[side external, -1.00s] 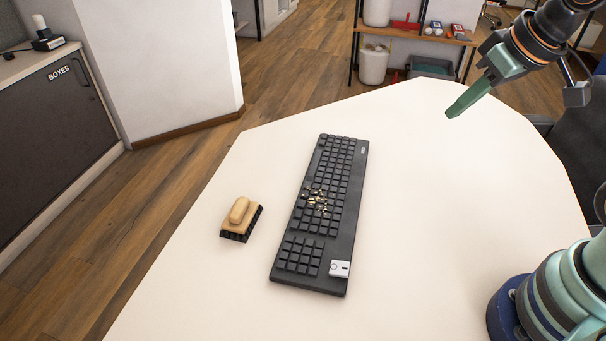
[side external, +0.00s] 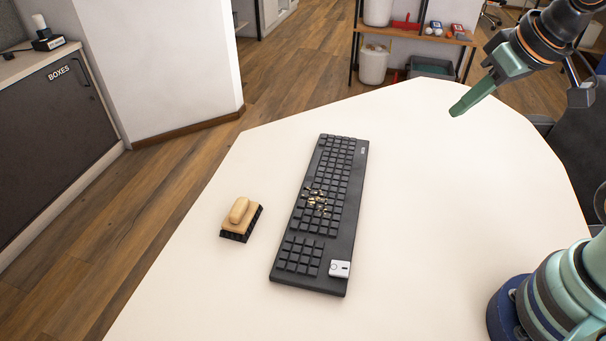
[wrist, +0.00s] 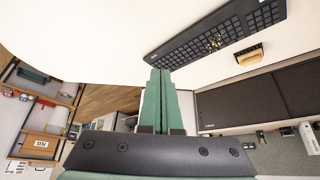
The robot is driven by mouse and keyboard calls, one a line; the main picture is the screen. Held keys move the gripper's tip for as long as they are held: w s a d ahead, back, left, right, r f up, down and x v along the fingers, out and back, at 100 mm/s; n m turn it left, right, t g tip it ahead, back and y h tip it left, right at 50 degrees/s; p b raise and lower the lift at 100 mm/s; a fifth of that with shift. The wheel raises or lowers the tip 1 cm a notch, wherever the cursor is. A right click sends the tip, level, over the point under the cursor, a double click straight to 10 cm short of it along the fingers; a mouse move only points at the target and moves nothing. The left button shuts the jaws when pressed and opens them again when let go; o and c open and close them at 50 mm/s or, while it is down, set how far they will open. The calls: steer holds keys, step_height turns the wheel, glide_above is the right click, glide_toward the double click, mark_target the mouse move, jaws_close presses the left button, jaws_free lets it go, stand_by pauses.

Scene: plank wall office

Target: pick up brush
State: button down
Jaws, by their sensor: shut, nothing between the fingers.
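The brush (side external: 240,218) has a pale wooden body with a rounded handle on top and dark bristles below. It rests bristles down on the white table, left of the keyboard in the side view. It also shows in the wrist view (wrist: 249,56), at the right near the table's edge. My gripper (side external: 456,111) is raised at the upper right of the side view, well apart from the brush, with the keyboard between them. In the wrist view the green fingers (wrist: 161,76) are together and hold nothing.
A black keyboard (side external: 325,215) lies in the middle of the white table (side external: 430,200), with crumb-like debris (side external: 317,199) on its keys. A small white-and-grey device (side external: 340,268) sits at its near corner. The table right of the keyboard is clear. The brush is close to the left edge.

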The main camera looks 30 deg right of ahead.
steer(key=shift+c, duration=0.2)
jaws_free()
